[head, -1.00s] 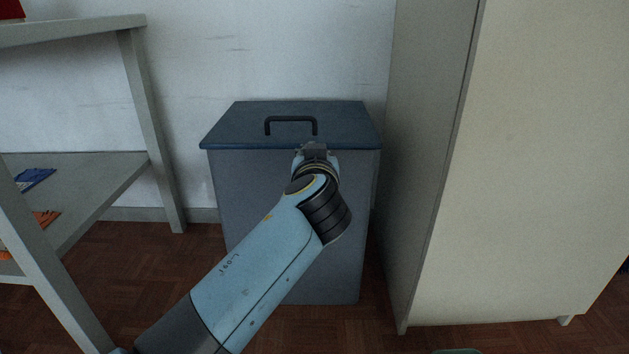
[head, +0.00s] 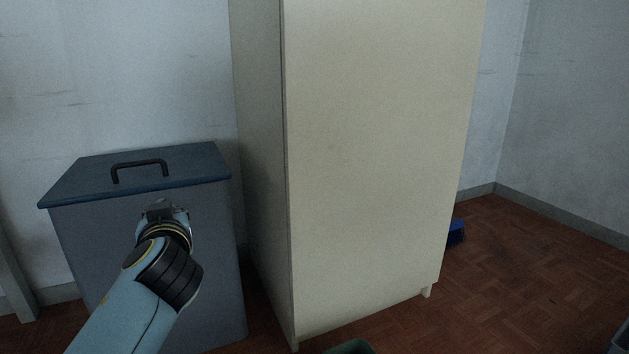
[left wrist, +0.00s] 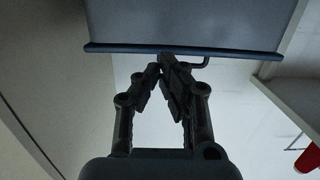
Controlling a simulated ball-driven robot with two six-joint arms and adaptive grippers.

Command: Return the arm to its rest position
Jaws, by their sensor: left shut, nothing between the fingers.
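My left arm comes in from the lower left of the head view, and its gripper (head: 160,210) is in front of the bin's front face, just below the lid edge. In the left wrist view the gripper (left wrist: 163,68) has its fingers drawn together at the tips, with nothing between them. The blue-grey bin (head: 205,240) stands with its lid (head: 190,165) closed and a black handle (head: 139,170) on top. The bin also shows at the top of the wrist view (left wrist: 185,20). I cannot tell the exact gap between gripper and bin. My right gripper is not in view.
A tall cream cabinet (head: 375,160) stands right beside the bin. A blue brush-like object (head: 456,232) lies on the floor behind it. Open parquet floor (head: 530,270) is at the right. A grey shelf leg (head: 14,275) stands at the far left.

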